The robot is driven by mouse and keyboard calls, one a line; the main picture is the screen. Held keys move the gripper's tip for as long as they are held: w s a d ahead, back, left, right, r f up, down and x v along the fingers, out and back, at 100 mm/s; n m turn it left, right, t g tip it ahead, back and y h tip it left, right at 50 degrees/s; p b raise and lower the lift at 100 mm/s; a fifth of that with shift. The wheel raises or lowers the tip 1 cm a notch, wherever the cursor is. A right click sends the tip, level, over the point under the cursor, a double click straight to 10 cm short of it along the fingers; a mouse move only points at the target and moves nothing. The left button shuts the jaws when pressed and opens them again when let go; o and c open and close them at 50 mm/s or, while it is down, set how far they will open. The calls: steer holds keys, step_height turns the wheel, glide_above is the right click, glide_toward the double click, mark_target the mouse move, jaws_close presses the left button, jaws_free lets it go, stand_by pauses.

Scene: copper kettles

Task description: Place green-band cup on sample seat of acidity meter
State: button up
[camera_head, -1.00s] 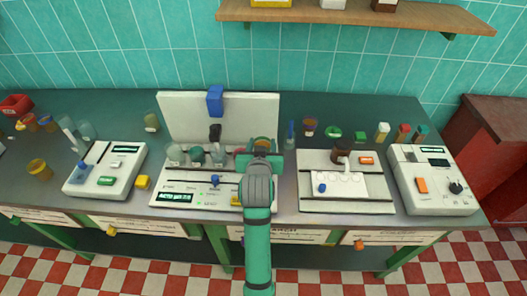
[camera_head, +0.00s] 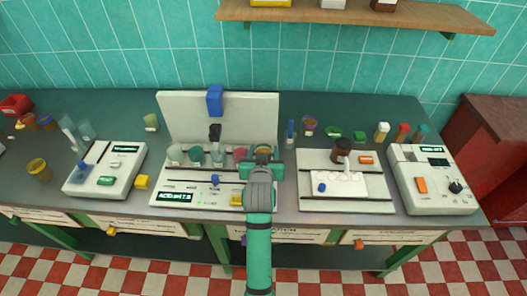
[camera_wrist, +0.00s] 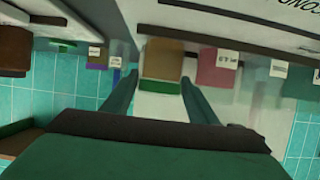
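The green-band cup (camera_wrist: 162,62) shows in the wrist view with amber contents and a green band. It also shows in the head view (camera_head: 264,149), at the right end of a row of cups on the acidity meter. My gripper (camera_wrist: 158,80) has a finger on each side of the cup; a thin gap shows on the left, and contact on the right is unclear. The acidity meter (camera_head: 232,205) is a white unit with a tall back panel, a lit display and a dark probe (camera_head: 215,133) with a blue top. The seat under the probe is hard to make out among the cups.
Other cups share the row, including a pink one (camera_head: 240,154). A smaller white meter (camera_head: 107,170) stands left. A white tray unit (camera_head: 345,190) with a dark jar (camera_head: 341,148) and another instrument (camera_head: 433,180) stand right. A shelf (camera_head: 355,16) hangs above.

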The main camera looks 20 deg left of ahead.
steer(key=shift+r, duration=0.1)
steer(key=shift+s+r, duration=0.15)
steer(key=shift+s, duration=0.05)
steer(key=v, duration=1.1)
steer(key=shift+s, duration=0.25)
steer(key=shift+d, duration=0.15)
